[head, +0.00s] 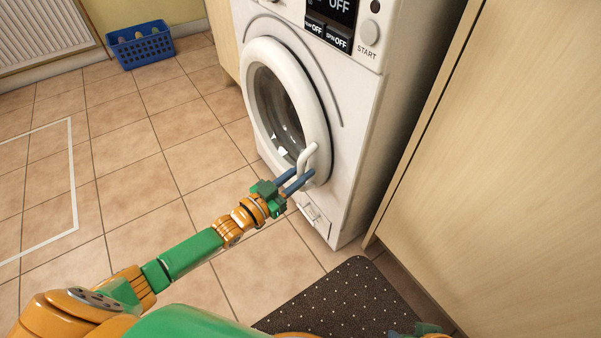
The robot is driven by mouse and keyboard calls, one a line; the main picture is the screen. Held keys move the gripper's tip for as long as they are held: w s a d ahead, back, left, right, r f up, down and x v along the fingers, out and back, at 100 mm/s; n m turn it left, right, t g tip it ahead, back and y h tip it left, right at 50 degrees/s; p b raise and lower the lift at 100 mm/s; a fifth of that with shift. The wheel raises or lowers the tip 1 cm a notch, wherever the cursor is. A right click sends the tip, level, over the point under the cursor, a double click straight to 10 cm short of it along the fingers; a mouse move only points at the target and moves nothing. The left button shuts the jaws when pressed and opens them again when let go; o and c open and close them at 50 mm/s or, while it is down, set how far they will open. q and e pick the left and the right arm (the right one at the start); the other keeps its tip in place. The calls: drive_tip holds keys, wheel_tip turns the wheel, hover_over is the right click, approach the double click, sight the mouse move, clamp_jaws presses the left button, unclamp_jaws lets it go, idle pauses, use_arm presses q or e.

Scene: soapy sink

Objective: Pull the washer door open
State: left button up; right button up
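The white washer (352,95) stands at the upper middle of the head view. Its round door (262,62) has a white ring and dark glass, and looks shut against the front. A white loop handle (309,153) sits on the door's lower right side. My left gripper (305,174) is at the lower part of the handle, its two blue fingers apart, one on either side of it as seen from here. I cannot tell whether they touch it. Only a small part of my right gripper (425,329) shows at the bottom edge; its fingers are not clear.
A wooden cabinet panel (500,170) stands close on the right. A dark dotted mat (335,300) lies on the floor in front. A blue basket (142,48) stands by the far wall. The tiled floor left of the washer is clear.

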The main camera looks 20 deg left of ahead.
use_arm(q)
clamp_jaws()
idle(1.1)
